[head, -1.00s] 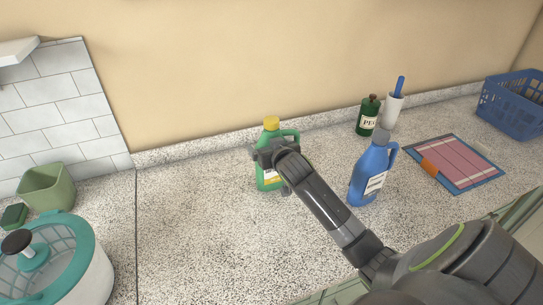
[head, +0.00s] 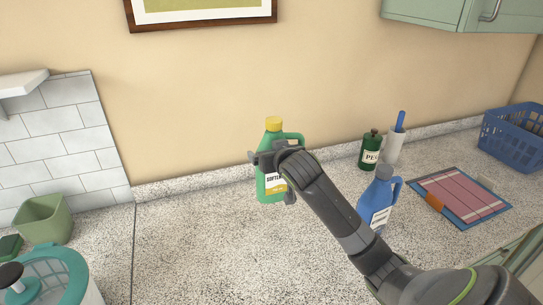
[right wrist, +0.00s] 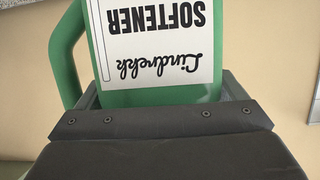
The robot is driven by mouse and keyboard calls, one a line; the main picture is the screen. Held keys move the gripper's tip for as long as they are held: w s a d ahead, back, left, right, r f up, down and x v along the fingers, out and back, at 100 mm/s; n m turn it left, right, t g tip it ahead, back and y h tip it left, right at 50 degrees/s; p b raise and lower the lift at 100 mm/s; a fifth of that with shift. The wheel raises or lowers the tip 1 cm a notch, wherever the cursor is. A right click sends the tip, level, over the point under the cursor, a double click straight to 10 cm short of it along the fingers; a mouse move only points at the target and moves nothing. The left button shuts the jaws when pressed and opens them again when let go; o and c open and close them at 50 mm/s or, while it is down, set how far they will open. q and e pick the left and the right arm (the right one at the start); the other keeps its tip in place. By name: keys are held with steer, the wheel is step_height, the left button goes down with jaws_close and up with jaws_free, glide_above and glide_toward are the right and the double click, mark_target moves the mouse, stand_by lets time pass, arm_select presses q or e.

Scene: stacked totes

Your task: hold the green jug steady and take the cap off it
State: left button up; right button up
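The green jug (head: 272,136) has a yellow cap (head: 274,123), which sits on its top, and a green handle on its right side. My right gripper (head: 271,177) is shut on the jug's body, with a finger at each side. The jug is upright and appears to be held a little above the counter. In the right wrist view the jug (right wrist: 155,97) and its white softener label fill the space between the dark fingers, upside down in that picture. Part of the jug is hidden behind my gripper. My left gripper is not in view.
A blue bottle (head: 377,197) stands right of my right arm. A blue basket (head: 513,140) is at far right. The speckled counter (head: 200,240) left of the jug is clear.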

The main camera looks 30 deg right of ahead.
steer(key=c, duration=0.9)
steer(key=shift+o, duration=0.2)
